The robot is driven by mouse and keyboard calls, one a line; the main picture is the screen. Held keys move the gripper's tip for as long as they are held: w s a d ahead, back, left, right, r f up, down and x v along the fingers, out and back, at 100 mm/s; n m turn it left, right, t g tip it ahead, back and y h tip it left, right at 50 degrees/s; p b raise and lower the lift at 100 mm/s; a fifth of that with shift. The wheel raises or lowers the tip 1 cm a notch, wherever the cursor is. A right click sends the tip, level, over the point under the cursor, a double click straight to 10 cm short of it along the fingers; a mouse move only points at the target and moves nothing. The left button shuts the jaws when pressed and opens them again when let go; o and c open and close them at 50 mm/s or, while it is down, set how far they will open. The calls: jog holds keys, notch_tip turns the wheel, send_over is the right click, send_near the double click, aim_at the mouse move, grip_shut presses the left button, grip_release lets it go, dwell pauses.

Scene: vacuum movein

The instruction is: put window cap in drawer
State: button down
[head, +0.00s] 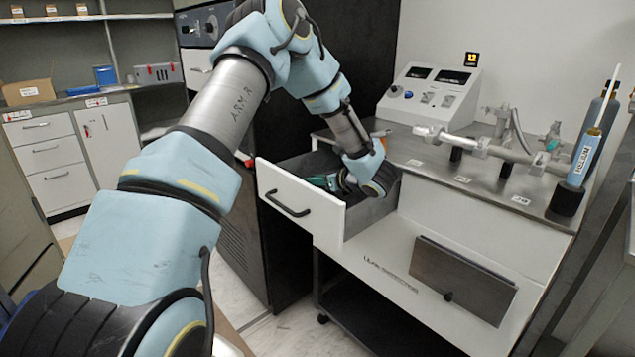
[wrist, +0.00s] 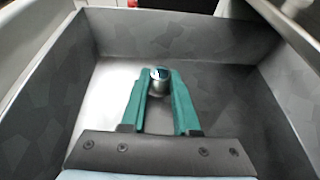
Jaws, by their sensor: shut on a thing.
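The window cap (wrist: 159,80) is a small silvery cylinder with a dark bluish top, seen in the wrist view between the tips of my gripper's green fingers. My gripper (wrist: 160,88) is shut on it. Both are within the walls of the open drawer (wrist: 95,95), over its bare grey floor; I cannot tell whether the cap touches the floor. In the head view the drawer (head: 300,205) is pulled out of the white bench, and my gripper (head: 333,181) reaches into it from above. The cap is hidden there.
The bench top (head: 430,170) carries a metal tube assembly (head: 490,150), a control box (head: 430,95) and a blue cylinder (head: 583,158) at the right. A dark cabinet stands left of the drawer. The drawer's black handle (head: 287,204) faces the front left.

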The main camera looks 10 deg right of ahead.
jog(key=shift+s+a+f, duration=0.1)
jog(key=shift+f, duration=0.25)
jog(key=c, duration=0.7)
grip_release()
jog(key=shift+a+f, duration=0.1)
jog(key=shift+f, duration=0.1)
jog(key=shift+o, duration=0.2)
jog(key=shift+r, duration=0.1)
jog(key=shift+r+p, duration=0.5)
jog(key=shift+p, duration=0.3)
jog(key=b+v, duration=0.2)
jog(key=v, duration=1)
jog(key=shift+d+r+b, duration=0.2)
jog(key=shift+d+b, duration=0.05)
jog(key=shift+b, duration=0.15)
